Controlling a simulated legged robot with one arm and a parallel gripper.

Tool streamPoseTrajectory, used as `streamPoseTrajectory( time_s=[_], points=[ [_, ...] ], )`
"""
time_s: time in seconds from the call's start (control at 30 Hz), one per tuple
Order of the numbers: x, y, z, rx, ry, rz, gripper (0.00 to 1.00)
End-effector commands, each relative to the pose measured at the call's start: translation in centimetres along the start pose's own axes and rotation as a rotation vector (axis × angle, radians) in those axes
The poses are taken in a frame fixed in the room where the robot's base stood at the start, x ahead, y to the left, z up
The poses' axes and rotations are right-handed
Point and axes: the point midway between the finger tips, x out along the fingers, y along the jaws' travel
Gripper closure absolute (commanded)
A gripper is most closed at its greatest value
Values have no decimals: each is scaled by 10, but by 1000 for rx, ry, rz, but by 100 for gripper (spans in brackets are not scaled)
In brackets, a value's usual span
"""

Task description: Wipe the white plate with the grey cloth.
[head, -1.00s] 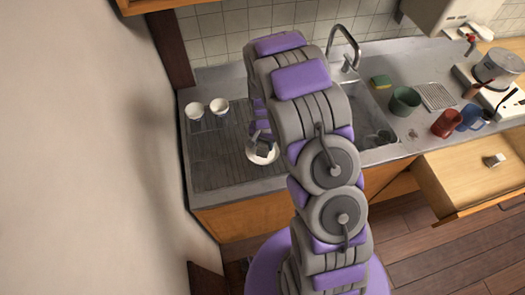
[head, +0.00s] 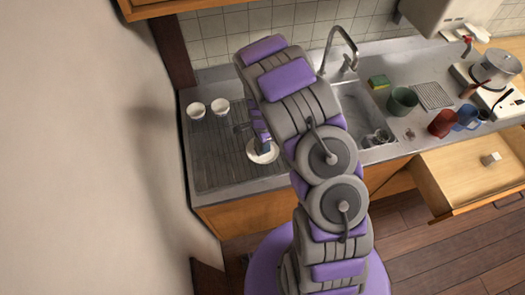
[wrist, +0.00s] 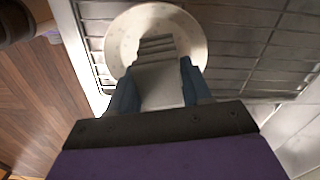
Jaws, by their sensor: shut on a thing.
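The white plate (head: 268,157) lies on the ribbed drainboard left of the sink, near the counter's front edge. It also shows at the top of the wrist view (wrist: 122,38). My gripper (wrist: 160,75) is shut on the grey cloth (wrist: 160,88), which sticks out between the blue-grey fingers and overlaps the plate. Whether the cloth touches the plate I cannot tell. In the head view my arm hides part of the gripper, and I cannot make out the cloth there.
Two white cups (head: 195,110) (head: 221,106) stand at the back left of the drainboard (head: 215,165). The sink (head: 360,110) is to the right, with a faucet (head: 343,50) behind. A green pot (head: 402,100), a red mug (head: 443,123) and a blue mug (head: 467,117) stand farther right. A drawer (head: 470,172) is open.

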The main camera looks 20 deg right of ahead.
Motion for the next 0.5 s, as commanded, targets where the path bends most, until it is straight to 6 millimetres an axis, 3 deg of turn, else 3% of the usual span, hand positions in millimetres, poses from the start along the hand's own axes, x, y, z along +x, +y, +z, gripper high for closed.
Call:
streamPoseTrajectory(
  time_s=[0.5],
  points=[
    [2, 7, 4, -835, -5, 0, 76]
  ],
)
